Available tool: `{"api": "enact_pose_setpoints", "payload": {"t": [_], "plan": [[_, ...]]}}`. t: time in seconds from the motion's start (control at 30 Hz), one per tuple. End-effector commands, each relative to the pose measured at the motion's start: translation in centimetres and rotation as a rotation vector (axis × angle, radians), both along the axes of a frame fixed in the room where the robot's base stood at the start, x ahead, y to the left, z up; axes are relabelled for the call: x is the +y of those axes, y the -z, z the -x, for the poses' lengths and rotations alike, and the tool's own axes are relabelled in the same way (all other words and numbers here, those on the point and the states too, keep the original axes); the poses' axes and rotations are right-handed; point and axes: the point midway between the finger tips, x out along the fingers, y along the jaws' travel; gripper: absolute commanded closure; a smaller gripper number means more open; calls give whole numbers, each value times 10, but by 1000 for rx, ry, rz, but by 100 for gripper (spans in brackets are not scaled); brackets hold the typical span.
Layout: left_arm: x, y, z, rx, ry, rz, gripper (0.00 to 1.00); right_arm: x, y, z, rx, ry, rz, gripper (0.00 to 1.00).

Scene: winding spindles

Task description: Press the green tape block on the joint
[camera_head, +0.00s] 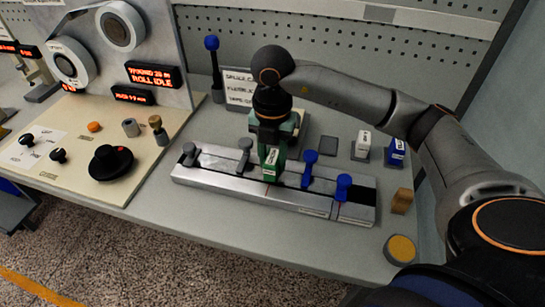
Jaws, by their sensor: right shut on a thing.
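My right gripper (272,140) points down over the middle of the metal splicing block and is shut on the green tape block (271,165). The green block has a pale label and is upright at the block's middle. I cannot tell whether it touches the surface beneath. The splicing block (218,182) is a long silver bar with a dark channel. Two grey levers (245,146) stand on its left part and two blue levers (309,160) on its right part. The joint is hidden under the green block. My left gripper is not in view.
A white block (361,145) and a blue block (395,153) stand at the back right. A wooden block (402,201) and a yellow-topped round pad (400,250) are on the right.

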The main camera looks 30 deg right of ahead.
Motion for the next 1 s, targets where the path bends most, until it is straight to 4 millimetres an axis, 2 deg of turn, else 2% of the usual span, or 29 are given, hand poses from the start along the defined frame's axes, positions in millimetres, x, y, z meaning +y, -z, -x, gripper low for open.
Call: {"api": "enact_pose_setpoints", "payload": {"t": [1.0], "plan": [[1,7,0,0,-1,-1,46,0,9,0,0,0,0,100]]}}
